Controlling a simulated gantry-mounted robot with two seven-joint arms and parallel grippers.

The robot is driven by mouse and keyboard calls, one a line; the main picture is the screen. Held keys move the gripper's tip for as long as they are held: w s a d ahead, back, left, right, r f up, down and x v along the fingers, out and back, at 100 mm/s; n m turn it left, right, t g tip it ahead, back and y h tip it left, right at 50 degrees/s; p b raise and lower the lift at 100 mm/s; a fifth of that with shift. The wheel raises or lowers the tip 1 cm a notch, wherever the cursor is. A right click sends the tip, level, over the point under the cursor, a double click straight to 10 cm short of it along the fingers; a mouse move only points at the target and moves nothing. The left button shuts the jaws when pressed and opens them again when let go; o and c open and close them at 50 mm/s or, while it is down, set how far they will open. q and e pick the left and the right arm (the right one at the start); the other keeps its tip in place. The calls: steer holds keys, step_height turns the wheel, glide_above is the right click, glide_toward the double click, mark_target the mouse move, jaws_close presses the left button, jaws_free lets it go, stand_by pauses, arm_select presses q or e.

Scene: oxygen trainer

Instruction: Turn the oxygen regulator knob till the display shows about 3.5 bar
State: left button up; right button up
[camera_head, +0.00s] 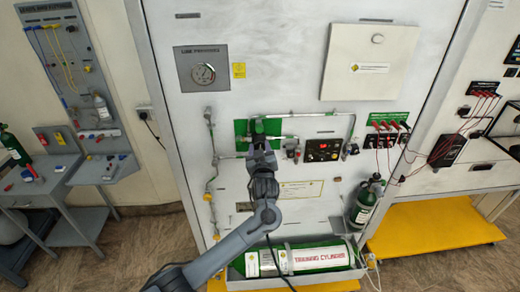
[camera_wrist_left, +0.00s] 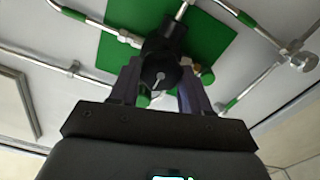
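The oxygen regulator knob (camera_wrist_left: 160,75) is black and round with a pale pointer mark, in front of a green plate (camera_wrist_left: 118,50). My left gripper (camera_wrist_left: 160,82) has one finger on each side of the knob; whether they press on it cannot be told. In the head view my left gripper (camera_head: 261,148) is at the regulator on the green plate (camera_head: 242,130) and hides most of the knob. The display (camera_head: 323,146) glows red on a black panel to the right; its digits are too small to read. My right gripper is not in view.
A pressure gauge (camera_head: 204,74) is at the upper left of the white panel. Pipes (camera_head: 211,170) run around the regulator. A training cylinder (camera_head: 320,258) lies below, and a small green cylinder (camera_head: 365,203) stands at right. Red leads (camera_head: 388,124) plug in at right.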

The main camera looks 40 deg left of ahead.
arm_select(q)
steer(key=c, duration=0.4)
steer(key=shift+r+m+p, duration=0.2)
steer(key=shift+m+p, duration=0.6)
steer(key=shift+p, duration=0.15)
steer(key=m+p, duration=0.3)
steer(key=shift+d, duration=0.1)
steer(key=m+p, duration=0.3)
steer(key=m, duration=0.1)
steer(key=shift+w+m, duration=0.15)
steer(key=shift+m, duration=0.25)
steer(key=m+p, duration=0.3)
steer(key=m, duration=0.1)
steer(key=shift+d+f, duration=0.1)
steer(key=shift+f, duration=0.05)
steer(key=shift+f+m, duration=0.1)
steer(key=shift+m, duration=0.2)
